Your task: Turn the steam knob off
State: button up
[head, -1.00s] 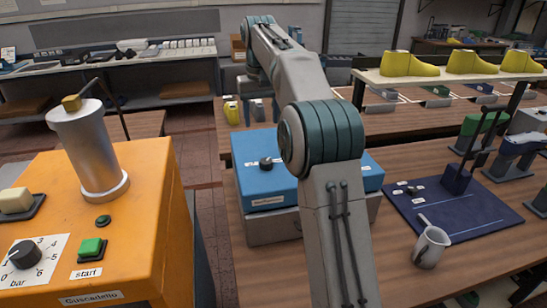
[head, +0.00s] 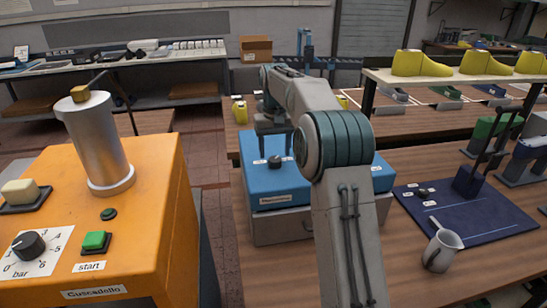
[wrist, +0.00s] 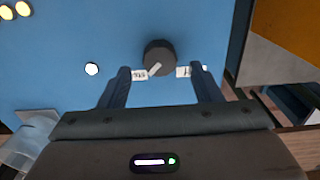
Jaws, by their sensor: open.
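In the wrist view the same dark knob (wrist: 159,57) carries a pale pointer line set diagonally, between two small white labels too small to read surely. My gripper (head: 275,150) is over the box, pointing down, fingers apart. In the wrist view my gripper (wrist: 161,71) is open and empty, with a finger on either side near the labels. The knob appears slightly beyond the fingertip line, with gaps to both fingers. Contact is not visible.
An orange machine (head: 150,215) with a bar dial (head: 29,245), green start button (head: 96,241) and metal cylinder (head: 97,140) stands at left. At right are a navy board (head: 480,222) with small controls and a metal jug (head: 442,250). Yellow shoe lasts (head: 420,63) sit on a shelf behind.

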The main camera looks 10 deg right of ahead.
jog(key=shift+f, duration=1.3)
jog(key=c, duration=1)
